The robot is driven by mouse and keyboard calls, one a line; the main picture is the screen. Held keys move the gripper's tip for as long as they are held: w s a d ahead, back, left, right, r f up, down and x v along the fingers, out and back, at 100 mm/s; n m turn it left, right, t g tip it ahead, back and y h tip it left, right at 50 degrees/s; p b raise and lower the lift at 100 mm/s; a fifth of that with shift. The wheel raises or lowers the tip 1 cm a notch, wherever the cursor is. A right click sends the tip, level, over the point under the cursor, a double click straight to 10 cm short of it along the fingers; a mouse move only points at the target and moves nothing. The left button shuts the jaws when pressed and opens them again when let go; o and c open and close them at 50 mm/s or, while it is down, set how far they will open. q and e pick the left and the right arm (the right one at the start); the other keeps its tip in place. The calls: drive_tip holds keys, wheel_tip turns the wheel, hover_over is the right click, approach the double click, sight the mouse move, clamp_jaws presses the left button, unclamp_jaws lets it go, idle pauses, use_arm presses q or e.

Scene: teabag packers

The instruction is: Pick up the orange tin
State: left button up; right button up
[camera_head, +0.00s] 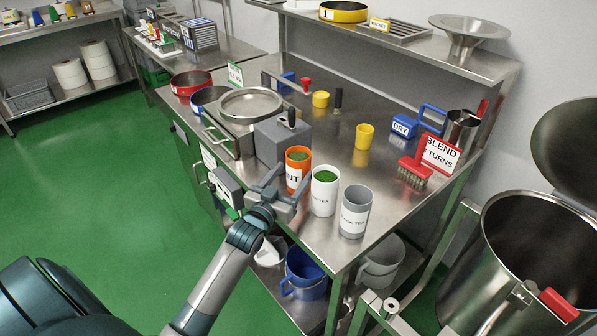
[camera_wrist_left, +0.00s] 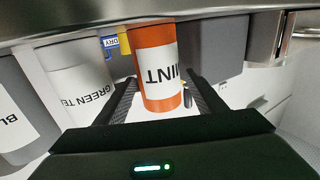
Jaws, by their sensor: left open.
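The orange tin (camera_head: 298,159) stands upright on the steel bench near its front edge, with a white label and green contents. In the left wrist view the orange tin (camera_wrist_left: 157,62) appears upside down, its label reading "MINT". My left gripper (camera_head: 283,182) is open, with one finger on each side of the orange tin. In the left wrist view the fingers of my left gripper (camera_wrist_left: 163,100) flank the tin, and I cannot tell whether they touch it. My right gripper is not in view.
A white green-tea tin (camera_head: 324,192) stands close on the right of the orange tin, with a grey tin (camera_head: 355,212) beyond it. A grey block (camera_head: 282,141) stands just behind.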

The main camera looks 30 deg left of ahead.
use_arm(q)
drive_tip(key=w+p, duration=0.1)
drive_tip(key=w, duration=0.3)
drive_tip(key=shift+w+p, duration=0.15)
drive_tip(key=shift+p, duration=0.2)
drive_tip(key=shift+w+a, duration=0.1)
drive_tip(key=shift+w, duration=0.15)
drive_tip(key=shift+w+f, duration=0.1)
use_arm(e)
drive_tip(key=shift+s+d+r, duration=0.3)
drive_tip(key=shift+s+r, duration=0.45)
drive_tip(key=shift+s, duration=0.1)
use_arm(q)
drive_tip(key=c, duration=0.8)
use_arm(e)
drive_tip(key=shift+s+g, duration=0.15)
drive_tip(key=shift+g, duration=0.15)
